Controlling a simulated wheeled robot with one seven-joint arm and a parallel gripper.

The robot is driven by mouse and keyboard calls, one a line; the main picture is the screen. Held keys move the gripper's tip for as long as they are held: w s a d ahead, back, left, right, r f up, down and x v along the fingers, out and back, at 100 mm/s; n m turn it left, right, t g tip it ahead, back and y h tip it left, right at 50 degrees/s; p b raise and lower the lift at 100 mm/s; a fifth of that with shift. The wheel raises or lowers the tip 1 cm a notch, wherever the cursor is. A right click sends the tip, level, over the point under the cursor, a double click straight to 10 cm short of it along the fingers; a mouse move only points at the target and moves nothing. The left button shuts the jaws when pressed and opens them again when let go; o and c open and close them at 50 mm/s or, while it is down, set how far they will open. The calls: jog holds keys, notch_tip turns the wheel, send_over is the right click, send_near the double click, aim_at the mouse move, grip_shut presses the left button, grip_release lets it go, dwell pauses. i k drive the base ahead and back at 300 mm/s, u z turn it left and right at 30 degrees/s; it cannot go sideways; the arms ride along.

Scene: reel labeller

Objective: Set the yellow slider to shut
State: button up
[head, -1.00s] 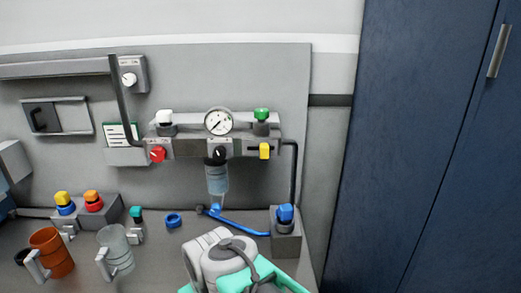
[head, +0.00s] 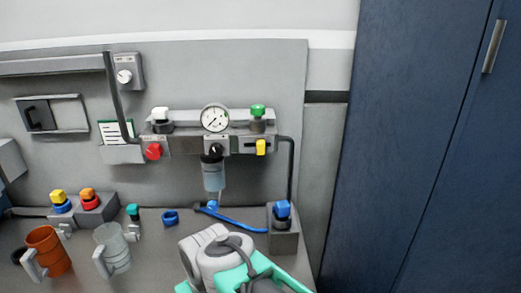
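The yellow slider (head: 261,147) is a small upright yellow block at the right part of the grey manifold block (head: 185,144) on the back panel, below the green knob (head: 258,111). A dark slot shows beside it on its left. My arm, white and grey with green parts, shows at the bottom centre, below and left of the blue-capped block. The fingers of my gripper cannot be made out, so whether it is open or shut does not show. No contact with the slider is visible.
A pressure gauge (head: 215,118), red knob (head: 153,151) and clear filter bowl (head: 213,174) are close to the slider. A blue lever (head: 235,221) and blue-capped block (head: 283,225) stand below. A blue cabinet (head: 415,140) stands at right.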

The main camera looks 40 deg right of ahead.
aim_at(260, 145)
jog(key=k, duration=0.5)
jog(key=u, duration=1.4)
jog(key=i, duration=1.2)
jog(key=z, duration=2)
